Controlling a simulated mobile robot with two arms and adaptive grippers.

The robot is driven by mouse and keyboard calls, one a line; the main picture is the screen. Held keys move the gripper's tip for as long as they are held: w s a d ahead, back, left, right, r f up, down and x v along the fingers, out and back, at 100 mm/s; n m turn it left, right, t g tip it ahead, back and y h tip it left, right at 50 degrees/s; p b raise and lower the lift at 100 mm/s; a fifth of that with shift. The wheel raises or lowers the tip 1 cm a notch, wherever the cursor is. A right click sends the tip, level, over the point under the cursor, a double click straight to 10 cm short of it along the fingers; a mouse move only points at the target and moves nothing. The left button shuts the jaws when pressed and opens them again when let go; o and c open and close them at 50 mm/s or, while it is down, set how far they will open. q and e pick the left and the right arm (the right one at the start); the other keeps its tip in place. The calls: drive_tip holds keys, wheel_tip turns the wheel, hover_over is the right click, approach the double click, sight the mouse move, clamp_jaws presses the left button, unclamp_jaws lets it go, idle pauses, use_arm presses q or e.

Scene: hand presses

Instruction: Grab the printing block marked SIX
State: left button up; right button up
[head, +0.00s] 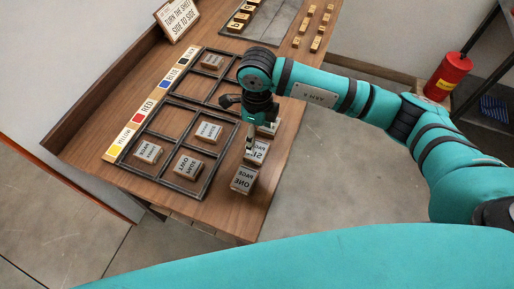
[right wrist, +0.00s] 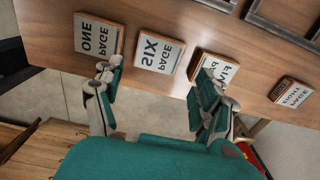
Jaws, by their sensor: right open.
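The printing block marked SIX (head: 258,152) lies on the wooden table near its right edge, its lettering mirrored. My right gripper (head: 250,146) is over it and hides part of it in the head view. In the right wrist view the SIX block (right wrist: 158,54) lies in line with the gap between the open fingers of my right gripper (right wrist: 156,76), which hold nothing. I cannot tell how high the fingers are above the table. My left gripper is not in view.
The PAGE ONE block (head: 243,180) lies just nearer than SIX, and a partly hidden block (head: 268,129) lies just beyond; it shows in the wrist view (right wrist: 209,68). A dark frame (head: 206,187) holding several blocks is to the left. The table's edge is close on the right.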

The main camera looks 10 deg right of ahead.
sight(257, 150)
drive_tip(key=shift+f, duration=0.9)
drive_tip(key=shift+s+f+p, duration=0.1)
drive_tip(key=shift+f+p, duration=0.35)
drive_tip(key=shift+f, duration=0.1)
wheel_tip(257, 150, down, 4)
drive_tip(key=shift+r+p, duration=0.2)
drive_tip(key=shift+p, duration=0.4)
drive_tip(key=shift+f, duration=0.4)
drive_tip(key=c, duration=0.9)
drive_tip(key=shift+r, duration=0.1)
